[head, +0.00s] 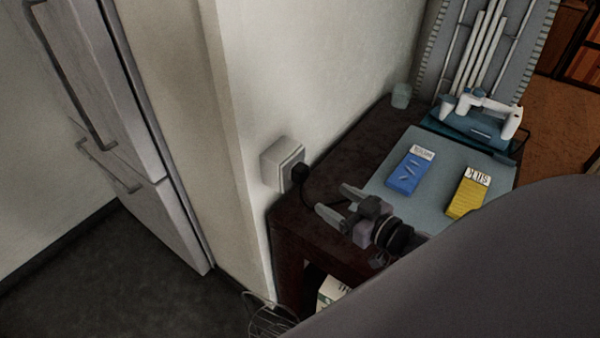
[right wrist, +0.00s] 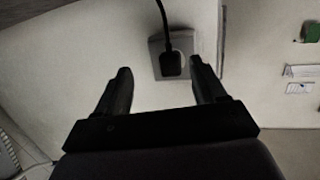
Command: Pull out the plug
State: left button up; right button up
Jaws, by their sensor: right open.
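The black plug (head: 299,173) sits in a white wall socket (head: 279,160) on the wall's side, and its dark cord hangs down toward the table. In the right wrist view the plug (right wrist: 171,64) is seated in the socket (right wrist: 157,46), with the cord rising from it. My right gripper (head: 338,202) is open and empty, over the table's near left corner, a short way from the plug. In the right wrist view the plug shows beyond and between the fingertips of the gripper (right wrist: 158,76), nearer the right finger. My left gripper is not in view.
A dark table (head: 335,170) stands against the wall, with a grey mat (head: 432,172), a blue pack (head: 409,172) and a yellow pack (head: 468,192). A white device (head: 482,112) is behind. A wire basket (head: 270,318) stands low beside the table. A fridge (head: 125,130) is left.

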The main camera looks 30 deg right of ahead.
aim_at(306, 176)
jog(key=shift+d+r+n+t+y, duration=0.2)
jog(key=shift+r+n+y, duration=0.3)
jog(key=shift+y, duration=0.5)
jog(key=shift+d+r+n+t+y, duration=0.2)
jog(key=shift+r+n+y, duration=0.3)
jog(key=shift+y, duration=0.5)
jog(key=shift+w, duration=0.1)
jog(key=b+x, duration=0.2)
jog(key=x, duration=0.5)
jog(key=shift+x, duration=1)
jog(key=shift+p, duration=0.4)
